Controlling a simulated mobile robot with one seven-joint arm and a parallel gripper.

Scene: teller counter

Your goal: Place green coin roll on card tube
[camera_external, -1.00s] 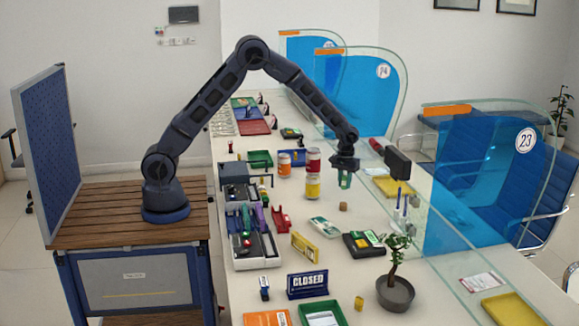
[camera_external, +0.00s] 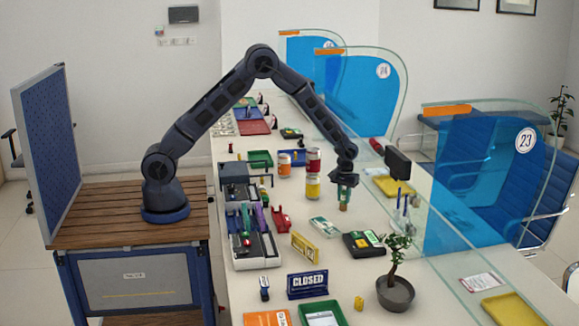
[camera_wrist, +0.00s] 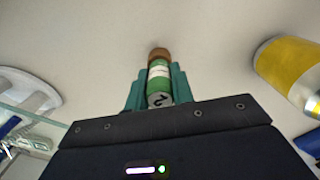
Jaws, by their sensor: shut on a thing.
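The green coin roll (camera_wrist: 158,82) has a white band and a pale end marked with a digit. My gripper (camera_external: 344,193) is shut on it, with teal fingers on both sides in the wrist view. The brown card tube (camera_wrist: 158,53) shows just beyond the roll's far end, in line with it. In the external view the card tube (camera_external: 343,207) stands on the counter directly under my gripper. The roll looks upright over the tube. I cannot tell whether they touch, and my fingers hide most of the roll in the external view.
A yellow-labelled can (camera_external: 313,187) stands close left of my gripper, with a red one (camera_external: 313,161) behind. A pen holder (camera_external: 402,217) and glass screen are to the right.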

